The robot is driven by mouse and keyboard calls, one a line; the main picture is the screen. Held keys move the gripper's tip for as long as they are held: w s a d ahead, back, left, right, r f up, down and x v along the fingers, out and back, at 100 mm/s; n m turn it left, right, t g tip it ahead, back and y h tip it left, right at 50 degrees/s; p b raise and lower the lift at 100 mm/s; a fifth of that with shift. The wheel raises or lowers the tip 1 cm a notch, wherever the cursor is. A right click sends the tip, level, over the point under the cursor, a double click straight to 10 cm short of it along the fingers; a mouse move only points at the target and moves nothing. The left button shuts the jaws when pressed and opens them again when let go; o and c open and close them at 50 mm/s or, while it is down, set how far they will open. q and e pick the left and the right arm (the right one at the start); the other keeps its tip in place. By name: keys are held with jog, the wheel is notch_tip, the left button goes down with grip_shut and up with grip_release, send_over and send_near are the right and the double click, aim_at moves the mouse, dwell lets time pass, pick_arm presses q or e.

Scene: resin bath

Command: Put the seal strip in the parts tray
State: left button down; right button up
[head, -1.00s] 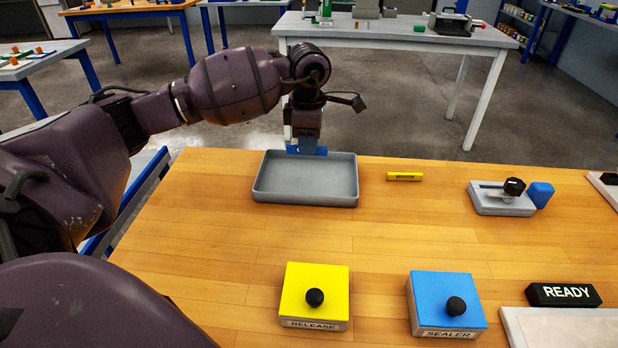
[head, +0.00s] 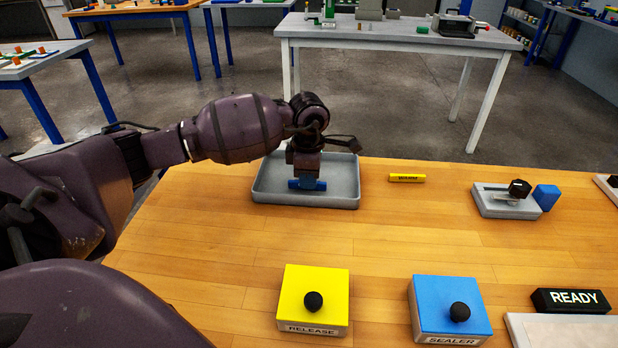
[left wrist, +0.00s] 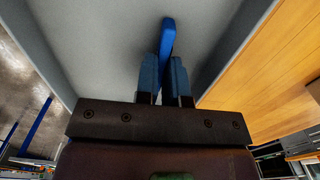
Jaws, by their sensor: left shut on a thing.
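The blue seal strip (left wrist: 168,36) is held between the blue fingers of my left gripper (left wrist: 165,80) in the left wrist view, and its end sticks out past the fingertips. In the head view my left gripper (head: 307,180) points down inside the grey parts tray (head: 290,200), near its middle. Blue shows at the gripper's lower end, low over the tray floor; I cannot tell whether the strip touches the floor. The tray's grey floor and walls also surround the gripper in the left wrist view (left wrist: 105,45). My right gripper is in neither view.
A yellow labelled stick (head: 407,178) lies right of the tray. A grey fixture (head: 505,203) with a black knob and a blue block stands farther right. The yellow RELEASE box (head: 313,285) and blue SEALER box (head: 436,290) stand in front. The wood between is clear.

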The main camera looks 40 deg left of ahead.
pick_arm(q)
jog(key=shift+f, duration=0.1)
jog(key=c, duration=1.2)
grip_release()
notch_tip(320, 180, up, 12)
jog(key=shift+r+p, duration=0.15)
jog(key=shift+p, duration=0.5)
